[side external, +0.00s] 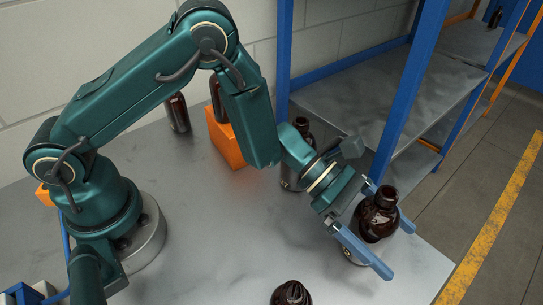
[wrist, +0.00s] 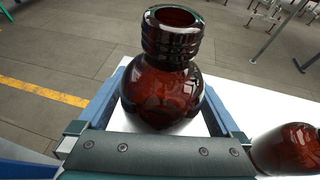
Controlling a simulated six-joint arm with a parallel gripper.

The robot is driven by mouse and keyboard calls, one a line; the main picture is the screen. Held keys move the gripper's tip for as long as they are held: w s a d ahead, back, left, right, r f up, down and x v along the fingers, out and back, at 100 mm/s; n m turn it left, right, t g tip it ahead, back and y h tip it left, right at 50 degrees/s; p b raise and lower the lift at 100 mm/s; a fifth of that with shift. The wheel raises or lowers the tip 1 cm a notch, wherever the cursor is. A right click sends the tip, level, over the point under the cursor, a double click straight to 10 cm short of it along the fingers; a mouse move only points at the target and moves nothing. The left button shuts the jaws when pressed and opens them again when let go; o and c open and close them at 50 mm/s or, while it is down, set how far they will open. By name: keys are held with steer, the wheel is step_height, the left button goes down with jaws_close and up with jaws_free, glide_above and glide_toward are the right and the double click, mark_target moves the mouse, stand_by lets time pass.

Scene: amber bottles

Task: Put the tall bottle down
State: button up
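A dark amber bottle (side external: 377,216) with a round body and short ringed neck stands upright between the blue fingers of my gripper (side external: 397,250), near the table's right edge. In the wrist view the same bottle (wrist: 162,95) fills the middle, with its mouth open at the top. My gripper is open around it. A pale gap shows between the bottle and each finger in the wrist view. A pale round base (side external: 352,258) shows partly below the bottle; its contact there is hidden. I cannot tell how tall this bottle is against the others.
Another amber bottle (side external: 291,293) is at the front edge of the side view. One bottle (side external: 303,128) stands behind my wrist, one (side external: 177,113) stands by the wall, and one (side external: 216,100) is at the orange block (side external: 224,140). A blue-framed shelf (side external: 404,95) rises close behind my gripper.

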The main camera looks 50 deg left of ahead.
steer(key=shift+a+r, duration=0.25)
steer(key=shift+a, duration=0.05)
steer(key=v, duration=0.7)
steer(key=shift+s, duration=0.1)
